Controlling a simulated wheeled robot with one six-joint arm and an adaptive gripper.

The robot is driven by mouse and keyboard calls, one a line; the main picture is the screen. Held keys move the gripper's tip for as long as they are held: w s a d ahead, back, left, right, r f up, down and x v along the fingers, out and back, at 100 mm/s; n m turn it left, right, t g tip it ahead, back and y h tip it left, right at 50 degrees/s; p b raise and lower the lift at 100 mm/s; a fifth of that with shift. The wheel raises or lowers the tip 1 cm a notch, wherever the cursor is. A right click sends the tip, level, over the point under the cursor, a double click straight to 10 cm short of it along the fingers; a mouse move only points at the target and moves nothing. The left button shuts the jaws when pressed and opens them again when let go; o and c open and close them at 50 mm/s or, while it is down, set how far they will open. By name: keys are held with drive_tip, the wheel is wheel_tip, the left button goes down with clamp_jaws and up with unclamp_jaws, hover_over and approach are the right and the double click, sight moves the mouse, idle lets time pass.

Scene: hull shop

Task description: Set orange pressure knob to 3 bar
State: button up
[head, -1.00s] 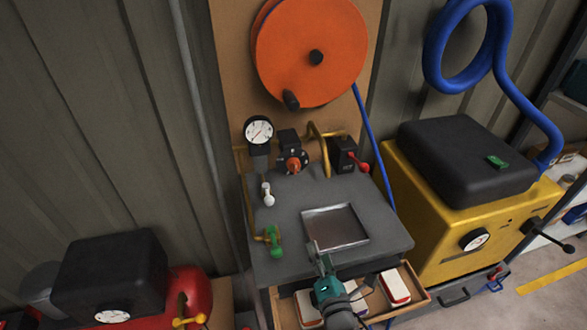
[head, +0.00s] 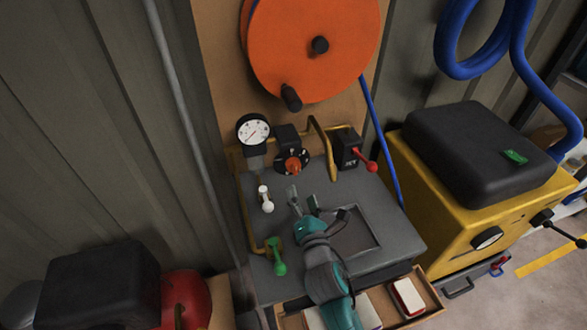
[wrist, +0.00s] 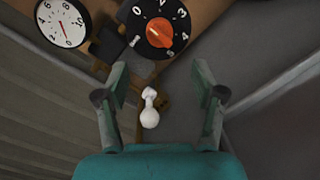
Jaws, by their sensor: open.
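The orange pressure knob (head: 293,165) sits on a round black dial with white numbers, on the fitting at the back of the grey bench. In the wrist view the orange knob (wrist: 160,33) is at the top centre, beyond the fingertips. I cannot tell which number it points to. My gripper (head: 303,199) is open and empty above the bench, in front of the knob and apart from it. The fingers also frame the view in the wrist picture (wrist: 158,88). A white-faced gauge (head: 253,131) stands left of the knob; its needle shows in the wrist view (wrist: 62,24).
A white-handled valve (head: 266,199) stands left of my gripper, with a green handle (head: 277,256) nearer. A black box with a red lever (head: 369,165) is right of the knob. The orange reel (head: 310,55) hangs above. An open drawer (head: 430,303) sticks out in front.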

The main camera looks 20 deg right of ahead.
sight(295, 172)
drive_tip(key=w, duration=0.6)
drive_tip(key=w+d, duration=0.1)
drive_tip(key=w, duration=0.2)
drive_tip(key=shift+w, duration=0.2)
drive_tip(key=c, duration=1.1)
drive_tip(key=shift+c, duration=0.2)
